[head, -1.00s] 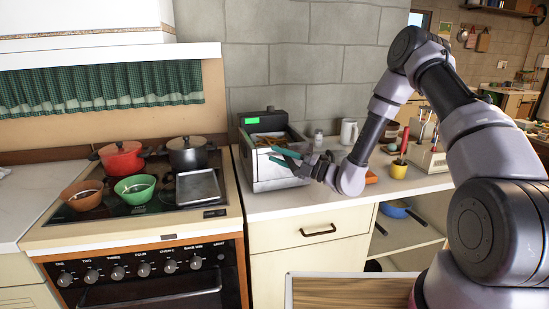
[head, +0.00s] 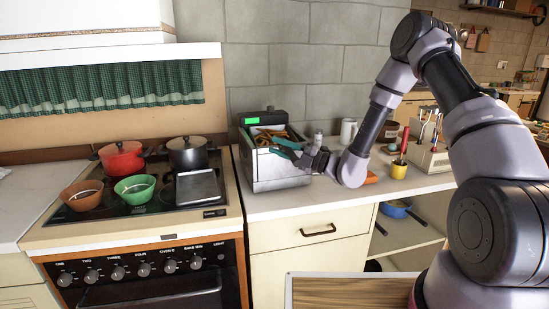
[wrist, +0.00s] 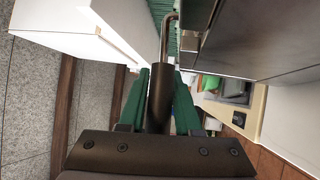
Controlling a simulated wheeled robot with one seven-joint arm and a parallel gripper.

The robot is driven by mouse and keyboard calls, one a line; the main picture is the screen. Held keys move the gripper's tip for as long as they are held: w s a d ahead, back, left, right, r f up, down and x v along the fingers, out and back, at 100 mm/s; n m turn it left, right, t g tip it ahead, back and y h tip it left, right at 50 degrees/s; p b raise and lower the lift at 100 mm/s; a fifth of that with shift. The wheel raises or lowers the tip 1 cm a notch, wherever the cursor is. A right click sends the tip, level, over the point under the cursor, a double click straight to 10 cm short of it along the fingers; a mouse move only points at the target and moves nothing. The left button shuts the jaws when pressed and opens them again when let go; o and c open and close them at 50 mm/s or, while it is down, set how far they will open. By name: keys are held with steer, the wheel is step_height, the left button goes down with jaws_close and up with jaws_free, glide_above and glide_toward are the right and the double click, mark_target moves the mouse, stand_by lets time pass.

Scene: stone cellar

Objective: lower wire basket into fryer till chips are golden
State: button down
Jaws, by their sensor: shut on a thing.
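The fryer (head: 283,173) is a silvery box with a dark back panel and a lit green display, on the counter right of the stove. Orange-yellow chips (head: 270,133) show at its top; the wire basket around them is hard to make out. My gripper (head: 284,149) is at the fryer's front upper right, its green fingers near the rim. In the wrist view, the fingers (wrist: 161,98) are shut on the basket's dark handle (wrist: 163,110). A bent metal rod (wrist: 167,35) runs from the handle toward the fryer. The basket's lower part is hidden.
The stove on the left holds a red pot (head: 122,160), a black pot (head: 188,155), two bowls and a flat tray (head: 199,187). Counter in front is clear.

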step_height(320, 180, up, 6)
stand_by(0.6)
steer(key=shift+r, duration=0.1)
stand_by(0.9)
steer(key=shift+r, duration=2.95)
